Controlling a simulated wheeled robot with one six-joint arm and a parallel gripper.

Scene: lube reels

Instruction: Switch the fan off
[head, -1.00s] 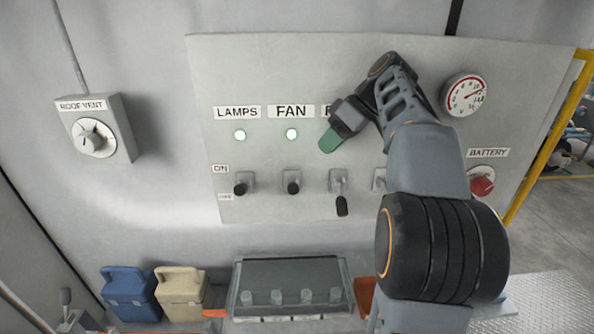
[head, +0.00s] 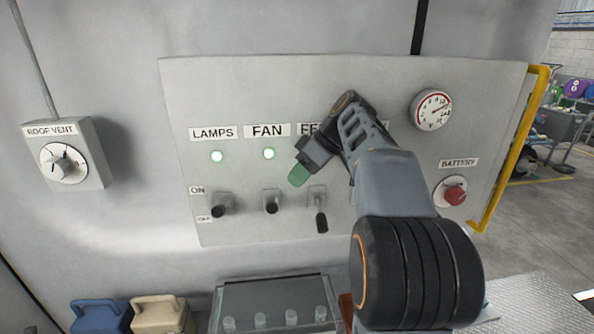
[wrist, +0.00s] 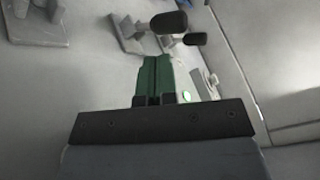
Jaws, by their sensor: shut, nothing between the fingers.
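The panel (head: 190,90) carries a row of black-knobbed levers. The fan lever (head: 271,206) sits below the FAN label (head: 267,131) and its lit green lamp (head: 269,154). Its knob sticks out toward me, at about the height of the LAMPS lever knob. My gripper (head: 299,176) has green fingertips and is shut and empty. It is above and right of the fan lever, apart from it in the picture. In the wrist view the closed green fingers (wrist: 152,80) point at the panel, with two black knobs beyond them; I cannot tell for certain which levers these are.
The LAMPS lever (head: 221,206) is left of the fan lever, with its green lamp lit. A third lever (head: 321,220) hangs down close on the right. My arm hides part of the panel. A red battery knob (head: 455,196) and gauge (head: 431,109) are at right. A grey box (head: 275,290) stands below.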

